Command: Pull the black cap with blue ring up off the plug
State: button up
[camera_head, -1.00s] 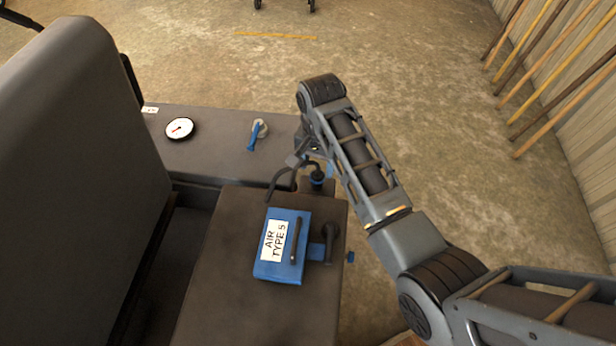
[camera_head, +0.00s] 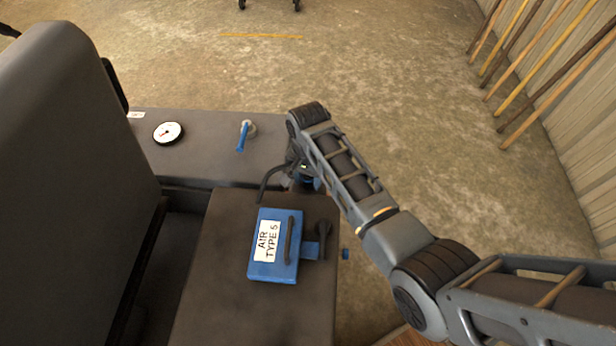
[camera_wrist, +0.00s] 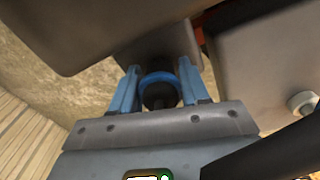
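The black cap with a blue ring shows in the wrist view (camera_wrist: 160,80), between the two blue fingers of my gripper (camera_wrist: 160,88). The fingers stand apart, one on each side of the cap, with only narrow gaps visible. In the head view my gripper (camera_head: 303,178) is at the far right corner of the dark box top, and my arm largely hides the cap. The plug under the cap is hidden.
A blue case labelled "AIR TYPE 5" (camera_head: 270,248) with a black handle lies on the dark box top (camera_head: 225,285). A dial gauge (camera_head: 168,132) and a blue-handled valve (camera_head: 243,136) sit on the panel behind. A tall grey block (camera_head: 75,180) stands left. Wooden poles (camera_head: 540,85) lean at right.

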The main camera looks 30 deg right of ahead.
grip_shut()
notch_tip(320, 180, up, 4)
jog(key=p, duration=0.3)
jog(key=shift+f, duration=0.25)
jog(key=shift+o, duration=1.5)
grip_release()
